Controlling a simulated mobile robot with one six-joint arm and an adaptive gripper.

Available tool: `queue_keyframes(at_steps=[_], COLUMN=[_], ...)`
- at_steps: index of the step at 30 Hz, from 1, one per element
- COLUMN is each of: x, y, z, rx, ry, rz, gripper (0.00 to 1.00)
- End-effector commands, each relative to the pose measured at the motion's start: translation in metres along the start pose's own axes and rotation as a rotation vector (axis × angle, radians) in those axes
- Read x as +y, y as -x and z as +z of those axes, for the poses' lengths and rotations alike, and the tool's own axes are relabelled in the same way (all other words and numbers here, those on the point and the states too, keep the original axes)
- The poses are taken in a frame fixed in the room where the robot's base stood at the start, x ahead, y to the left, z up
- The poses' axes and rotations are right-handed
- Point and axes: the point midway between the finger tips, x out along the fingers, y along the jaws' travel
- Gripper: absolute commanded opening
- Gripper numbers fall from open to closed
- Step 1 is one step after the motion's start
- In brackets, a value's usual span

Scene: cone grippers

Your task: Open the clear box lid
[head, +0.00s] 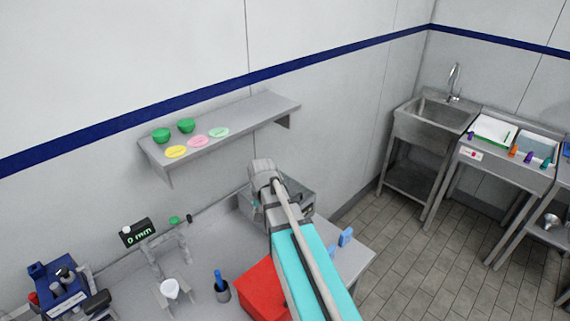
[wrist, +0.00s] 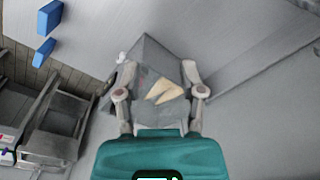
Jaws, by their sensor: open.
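The clear box (wrist: 152,52) is a grey, see-through box ahead of my gripper in the wrist view. Beige cone-like pieces (wrist: 165,91) show in or through it. My gripper (wrist: 159,68) is open, with one finger on each side of the box's near part; I cannot tell whether either finger touches it. Where the lid's edge runs is hard to make out. In the head view the box (head: 312,194) stands on the bench near the wall, partly hidden by my arm, and my fingers are hidden there.
Blue pieces (head: 346,237) stand on the bench (head: 350,262) to the right. A red box (head: 262,289) is near my arm. A wall shelf (head: 262,112) with green bowls and coloured discs hangs behind. A display stand (head: 138,233) and dark cup (head: 221,292) are left.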

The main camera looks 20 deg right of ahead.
Motion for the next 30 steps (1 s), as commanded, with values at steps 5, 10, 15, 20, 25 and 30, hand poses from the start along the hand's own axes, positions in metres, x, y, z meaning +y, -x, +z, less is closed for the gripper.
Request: queue_keyframes(at_steps=[5, 10, 15, 20, 25, 30], x=[0.011, 0.028, 0.048, 0.064, 0.075, 0.078], y=[0.046, 0.079, 0.11, 0.131, 0.141, 0.142], z=[-0.058, -0.105, -0.15, -0.181, -0.198, -0.202], rx=[0.012, 0.022, 0.031, 0.036, 0.039, 0.04], ry=[-0.189, -0.366, -0.537, -0.664, -0.74, -0.762], rz=[-0.017, -0.034, -0.051, -0.065, -0.074, -0.076], gripper=[0.51, 0.51, 0.51, 0.51, 0.51, 0.51])
